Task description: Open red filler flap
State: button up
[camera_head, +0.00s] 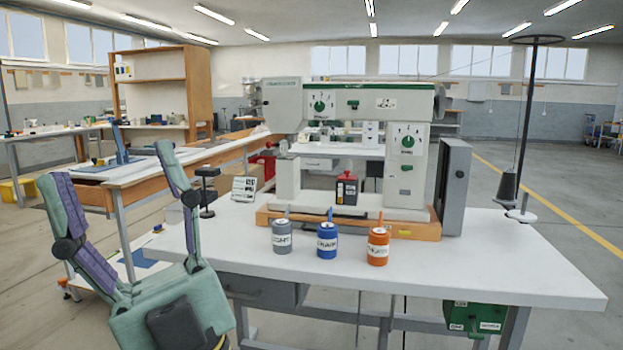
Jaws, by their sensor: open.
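A small black and red container (346,188) with a red top and a label stands at the base of the white and green machine (350,95), in the middle of the picture. I cannot make out for certain which part is the red filler flap; the red top is small here. My gripper (107,165) is at the lower left, with its two teal and purple fingers spread wide, pointing up, and nothing between them. It is well to the left of the machine and the container, touching neither.
Grey (282,237), blue (327,241) and orange (378,246) labelled jars stand along the front of the white table (480,270). A grey box (453,187) and a thread stand (521,215) are at the right. The table's right front is clear.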

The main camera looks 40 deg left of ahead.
aim_at(348, 177)
jog(key=u, duration=0.85)
jog(key=i+j+z, duration=0.3)
jog(key=i, duration=0.15)
jog(key=i+j+z, duration=0.35)
jog(key=i+l, duration=0.1)
